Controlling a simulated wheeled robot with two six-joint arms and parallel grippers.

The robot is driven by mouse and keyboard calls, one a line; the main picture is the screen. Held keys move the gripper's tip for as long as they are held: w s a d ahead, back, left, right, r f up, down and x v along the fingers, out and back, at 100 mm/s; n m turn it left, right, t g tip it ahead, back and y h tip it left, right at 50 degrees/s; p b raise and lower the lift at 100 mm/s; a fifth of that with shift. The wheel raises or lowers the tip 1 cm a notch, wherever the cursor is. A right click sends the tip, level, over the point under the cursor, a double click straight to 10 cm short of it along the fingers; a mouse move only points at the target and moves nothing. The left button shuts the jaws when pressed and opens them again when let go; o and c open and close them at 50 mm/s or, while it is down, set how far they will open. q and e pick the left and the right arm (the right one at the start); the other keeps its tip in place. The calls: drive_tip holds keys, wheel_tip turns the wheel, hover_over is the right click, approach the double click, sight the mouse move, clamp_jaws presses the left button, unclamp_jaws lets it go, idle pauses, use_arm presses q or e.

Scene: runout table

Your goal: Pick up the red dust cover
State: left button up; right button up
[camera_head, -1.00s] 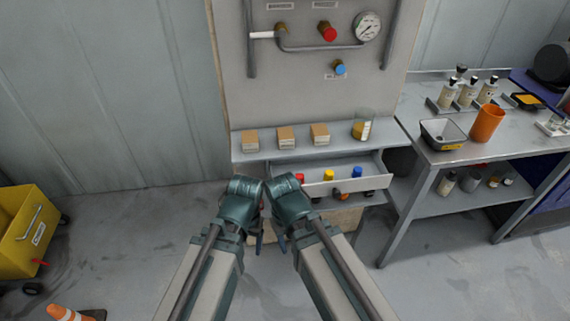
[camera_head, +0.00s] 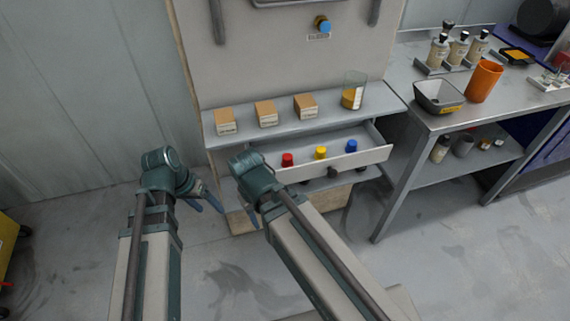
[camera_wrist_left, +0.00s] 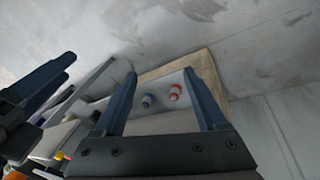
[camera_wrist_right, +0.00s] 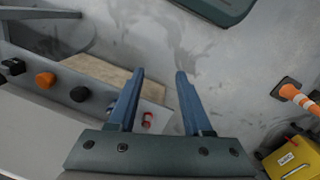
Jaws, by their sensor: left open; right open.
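A small red cap (camera_head: 287,159), which looks like the red dust cover, stands at the left of the pulled-out drawer (camera_head: 366,160), beside a yellow cap (camera_head: 320,153) and a blue cap (camera_head: 351,146). My left gripper (camera_head: 206,200) is open and empty, left of the drawer and lower than it. My right gripper (camera_head: 252,216) is open in front of the drawer's left end; its fingers are partly hidden by its wrist. A red-and-white piece shows low down in the left wrist view (camera_wrist_left: 174,92) and right wrist view (camera_wrist_right: 148,119); I cannot tell whether it is another cover.
Several small boxes (camera_head: 265,113) and a beaker (camera_head: 354,92) stand on the shelf above the drawer. A side table (camera_head: 425,119) at right holds a grey bin (camera_head: 439,96), an orange cup (camera_head: 483,81) and bottles.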

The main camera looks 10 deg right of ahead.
use_arm(q)
drive_tip(key=w+d+r+m+h+b, duration=0.1)
drive_tip(key=w+d+r+m+h, duration=0.25)
drive_tip(key=d+m+h, duration=0.2)
drive_tip(key=m+h, duration=0.5)
drive_tip(key=m, duration=0.2)
approach(288, 156)
drive_tip(key=b+x, duration=0.3)
drive_tip(key=shift+d+f, duration=0.25)
drive_tip(key=shift+f, duration=0.1)
drive_tip(key=shift+d+f, duration=0.15)
drive_tip(key=shift+d, duration=0.45)
drive_tip(key=shift+d+f+b, duration=0.25)
drive_tip(key=shift+d+b, duration=0.15)
drive_tip(key=shift+b, duration=0.1)
drive_tip(key=b+x, duration=0.1)
drive_tip(key=x, duration=0.3)
drive_tip(key=shift+d+f+b, duration=0.1)
drive_tip(key=shift+b, duration=0.2)
clamp_jaws()
